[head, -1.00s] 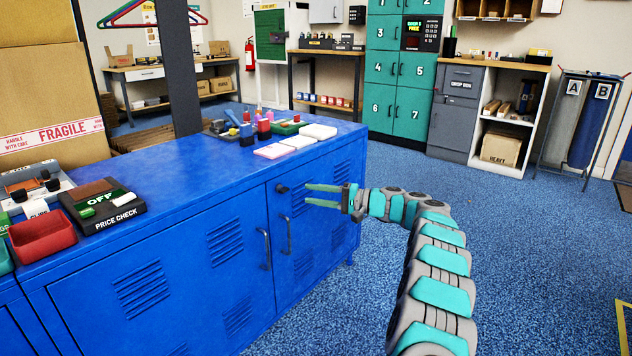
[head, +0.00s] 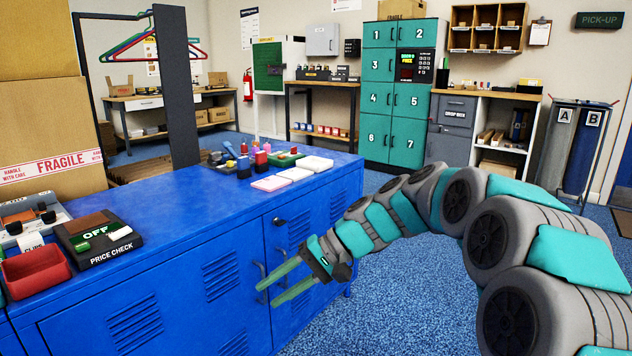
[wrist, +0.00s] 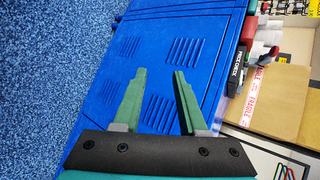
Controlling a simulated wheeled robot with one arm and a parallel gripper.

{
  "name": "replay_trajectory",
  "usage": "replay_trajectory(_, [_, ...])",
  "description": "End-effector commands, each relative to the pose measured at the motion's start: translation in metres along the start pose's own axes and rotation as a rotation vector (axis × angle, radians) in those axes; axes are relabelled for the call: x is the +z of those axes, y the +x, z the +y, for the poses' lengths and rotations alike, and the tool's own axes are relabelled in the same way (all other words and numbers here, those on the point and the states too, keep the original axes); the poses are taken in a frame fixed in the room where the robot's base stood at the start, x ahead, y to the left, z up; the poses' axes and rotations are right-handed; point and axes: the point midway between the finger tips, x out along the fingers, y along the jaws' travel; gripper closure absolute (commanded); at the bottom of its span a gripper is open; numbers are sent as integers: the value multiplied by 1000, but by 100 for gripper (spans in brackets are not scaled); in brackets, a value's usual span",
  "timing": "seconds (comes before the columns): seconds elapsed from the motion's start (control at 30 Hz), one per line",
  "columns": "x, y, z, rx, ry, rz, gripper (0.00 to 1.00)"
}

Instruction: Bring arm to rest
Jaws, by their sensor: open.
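My gripper (head: 279,289) is open, with two green fingers spread apart and nothing between them. In the head view it hangs in front of the blue cabinet (head: 185,245), near its door handles, and my arm curves up and away to the right. In the wrist view the gripper (wrist: 158,95) points toward the blue cabinet doors (wrist: 160,60) with their vents. I cannot tell how close the fingertips are to the doors.
On the cabinet top stand a price check box (head: 95,238), a red tray (head: 36,272) and white pads (head: 316,163). A stack of cartons (head: 45,120) stands at the left. Teal lockers (head: 393,100) stand at the back. Blue carpet (head: 365,305) lies clear right of the cabinet.

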Motion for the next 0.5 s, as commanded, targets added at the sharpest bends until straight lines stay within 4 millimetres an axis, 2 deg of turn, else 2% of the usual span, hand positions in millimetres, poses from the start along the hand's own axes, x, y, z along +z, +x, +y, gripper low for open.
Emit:
replay_trajectory(0.03, [20,-1,5,46,-6,-4,59])
replay_trajectory(0.1, [45,-2,19,114,-7,-12,59])
replay_trajectory(0.27, [101,-7,54,276,-13,-19,59])
replay_trajectory(0.5, [181,-26,119,522,-6,-18,59])
